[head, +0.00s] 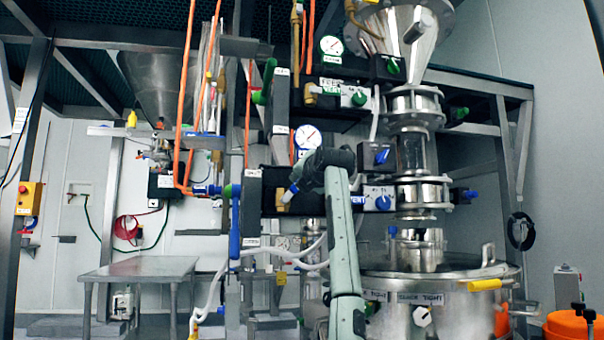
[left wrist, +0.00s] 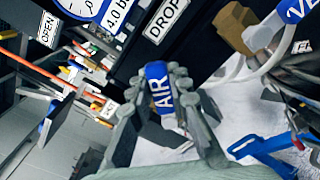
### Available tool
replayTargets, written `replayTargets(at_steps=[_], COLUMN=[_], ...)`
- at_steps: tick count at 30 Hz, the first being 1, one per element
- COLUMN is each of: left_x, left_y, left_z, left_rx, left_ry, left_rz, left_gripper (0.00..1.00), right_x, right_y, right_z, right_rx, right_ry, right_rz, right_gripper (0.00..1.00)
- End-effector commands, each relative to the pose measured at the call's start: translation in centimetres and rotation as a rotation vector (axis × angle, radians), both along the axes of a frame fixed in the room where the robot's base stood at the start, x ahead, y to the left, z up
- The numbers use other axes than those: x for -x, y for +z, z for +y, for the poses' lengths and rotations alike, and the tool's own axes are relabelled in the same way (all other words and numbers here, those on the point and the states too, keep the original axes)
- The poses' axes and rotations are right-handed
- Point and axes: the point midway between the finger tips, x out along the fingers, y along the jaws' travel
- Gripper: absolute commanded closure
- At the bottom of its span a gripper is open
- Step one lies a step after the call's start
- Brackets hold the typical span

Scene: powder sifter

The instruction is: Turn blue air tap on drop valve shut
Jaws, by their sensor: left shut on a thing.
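The blue air tap (left wrist: 158,88), lettered AIR in white, is between the two grey fingers of my left gripper (left wrist: 161,72) in the left wrist view. The gripper is shut on it, with a finger on each side. A plate marked DROP (left wrist: 167,26) is on the dark panel just above it. In the head view my left gripper (head: 296,182) is at the dark valve panel (head: 265,176), below a round gauge (head: 307,137). The tap is mostly hidden there by the gripper. My right gripper is in neither view.
A brass fitting (left wrist: 237,27) and a white hose (left wrist: 245,72) are close to the tap. Blue taps (head: 382,156) sit on boxes to the right of my arm. A large steel vessel (head: 440,300) stands at lower right. A bare metal table (head: 140,267) is at left.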

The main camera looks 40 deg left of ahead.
Motion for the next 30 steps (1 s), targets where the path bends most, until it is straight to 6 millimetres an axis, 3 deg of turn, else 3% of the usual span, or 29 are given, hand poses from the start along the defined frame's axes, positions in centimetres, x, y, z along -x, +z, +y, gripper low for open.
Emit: replayTargets(at_steps=[18,30], left_x=[-1.5,-1.6], left_y=[-3.2,-4.5], left_z=[-0.8,-1.0], left_rx=[-0.371,-0.525], left_ry=[-0.001,-0.002], left_rz=[0.439,0.619], left_gripper=[1.0,1.0], right_x=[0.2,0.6], right_y=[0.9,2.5], right_z=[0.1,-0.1], right_rx=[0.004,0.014], right_ry=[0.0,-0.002], right_rz=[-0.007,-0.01], right_gripper=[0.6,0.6])
